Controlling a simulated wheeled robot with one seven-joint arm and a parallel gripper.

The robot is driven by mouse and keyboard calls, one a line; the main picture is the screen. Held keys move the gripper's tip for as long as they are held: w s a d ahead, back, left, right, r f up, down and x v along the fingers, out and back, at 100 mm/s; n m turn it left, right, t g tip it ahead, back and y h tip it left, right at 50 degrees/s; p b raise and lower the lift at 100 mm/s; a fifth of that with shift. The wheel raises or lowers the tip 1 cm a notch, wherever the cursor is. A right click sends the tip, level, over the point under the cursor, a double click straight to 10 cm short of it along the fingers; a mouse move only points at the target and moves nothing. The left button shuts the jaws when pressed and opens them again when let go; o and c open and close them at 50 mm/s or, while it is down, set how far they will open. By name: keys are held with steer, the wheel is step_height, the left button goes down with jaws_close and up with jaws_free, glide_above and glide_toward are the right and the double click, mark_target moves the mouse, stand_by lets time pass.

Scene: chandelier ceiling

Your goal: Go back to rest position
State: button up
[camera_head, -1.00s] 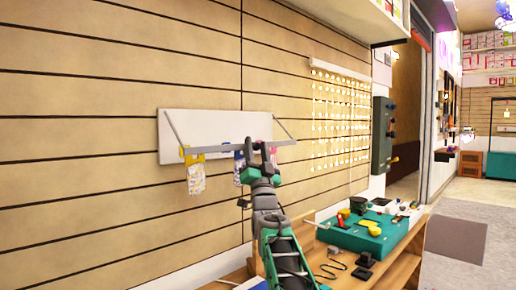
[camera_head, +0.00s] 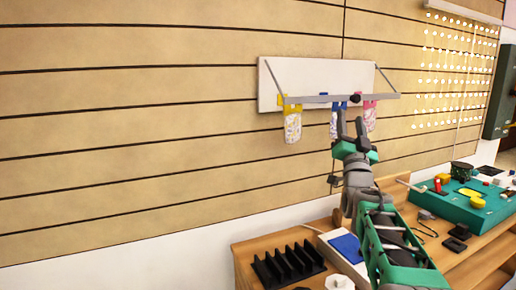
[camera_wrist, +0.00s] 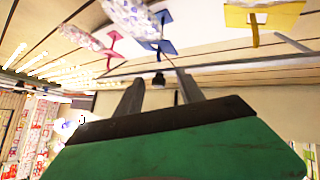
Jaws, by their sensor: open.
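My gripper (camera_head: 350,128) is raised in front of the wall rack, with its arm reaching up from the lower right in the head view. In the wrist view my gripper (camera_wrist: 160,95) shows two dark fingers spread apart with nothing between them. The white rack panel (camera_head: 318,76) has a grey rail (camera_head: 320,99) in front of it. A yellow-topped patterned bag (camera_head: 292,126), a blue-topped one (camera_head: 335,122) and a pink-topped one (camera_head: 369,116) hang there. My gripper partly overlaps the blue one in the head view; I cannot tell whether they touch.
Below is a wooden bench (camera_head: 262,245) with a black slotted rack (camera_head: 288,264), a blue pad (camera_head: 346,246) and a teal board (camera_head: 466,205) with small parts. The slatted wall (camera_head: 130,140) is bare at left. A light grid (camera_head: 448,72) hangs at right.

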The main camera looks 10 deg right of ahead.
steer(key=a+r+n+g+y+p, duration=0.2)
steer(key=a+r+g+y+p, duration=0.15)
steer(key=a+p, duration=0.35)
steer(key=s+a+f+n+g+y+p, duration=0.3)
steer(key=s+a+f+g+p, duration=0.45)
steer(key=p, duration=0.55)
steer(key=s+a+f+n+g+p, duration=0.1)
steer(key=s+a+g+p, duration=0.1)
steer(key=s, duration=0.6)
steer(key=s+a+f+n+g+p, duration=0.1)
steer(key=s+a+f+g+p, duration=0.1)
steer(key=s+p, duration=0.4)
steer(key=s+a+f+n+g+p, duration=0.1)
steer(key=s+a+g+p, duration=0.3)
steer(key=s, duration=0.7)
steer(key=shift+f+n+g+y, duration=0.15)
steer(key=shift+n+g+y, duration=0.25)
steer(key=shift+g, duration=0.6)
steer(key=shift+s, duration=0.1)
